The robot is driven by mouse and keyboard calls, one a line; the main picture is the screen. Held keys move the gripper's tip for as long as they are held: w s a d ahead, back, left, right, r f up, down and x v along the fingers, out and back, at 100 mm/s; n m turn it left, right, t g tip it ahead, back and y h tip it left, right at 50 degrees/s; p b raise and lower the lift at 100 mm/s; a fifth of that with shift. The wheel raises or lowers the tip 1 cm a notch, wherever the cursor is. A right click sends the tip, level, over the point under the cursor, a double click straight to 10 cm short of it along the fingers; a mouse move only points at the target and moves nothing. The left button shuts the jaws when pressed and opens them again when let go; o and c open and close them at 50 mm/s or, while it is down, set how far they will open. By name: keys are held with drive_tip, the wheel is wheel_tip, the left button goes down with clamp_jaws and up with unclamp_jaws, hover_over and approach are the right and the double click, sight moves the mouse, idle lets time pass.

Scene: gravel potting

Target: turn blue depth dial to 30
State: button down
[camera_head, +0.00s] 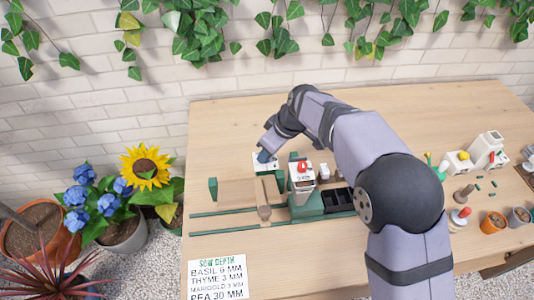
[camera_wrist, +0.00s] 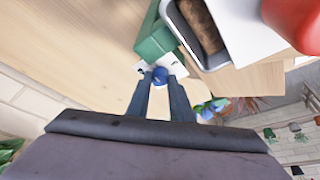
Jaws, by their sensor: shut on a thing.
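The blue depth dial (camera_wrist: 160,74) sits on a white plate with dark markings (camera_wrist: 146,68). In the wrist view my gripper (camera_wrist: 160,80) has its two dark fingers on either side of the dial, shut on it. In the head view my gripper (camera_head: 264,156) reaches down onto the white dial plate (camera_head: 262,167) at the back of the machine, and the dial is mostly hidden there. The dial's reading cannot be made out. The sow depth card (camera_head: 217,278) at the front lists pea 30 mm.
A green and white machine with a red knob (camera_head: 303,168) stands just right of the dial, beside a black tray (camera_head: 337,200). Green rails (camera_head: 230,211) run along the table. Pots (camera_head: 493,222) and white devices (camera_head: 487,148) stand at the right. The table's back left is clear.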

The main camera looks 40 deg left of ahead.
drive_tip(key=shift+n, duration=0.3)
drive_tip(key=c, duration=1.6)
unclamp_jaws()
drive_tip(key=b+v, duration=0.1)
drive_tip(key=v, duration=0.6)
drive_tip(key=shift+w+d+r+b, duration=0.1)
drive_tip(key=shift+r+b, duration=0.1)
drive_tip(key=shift+b, duration=0.15)
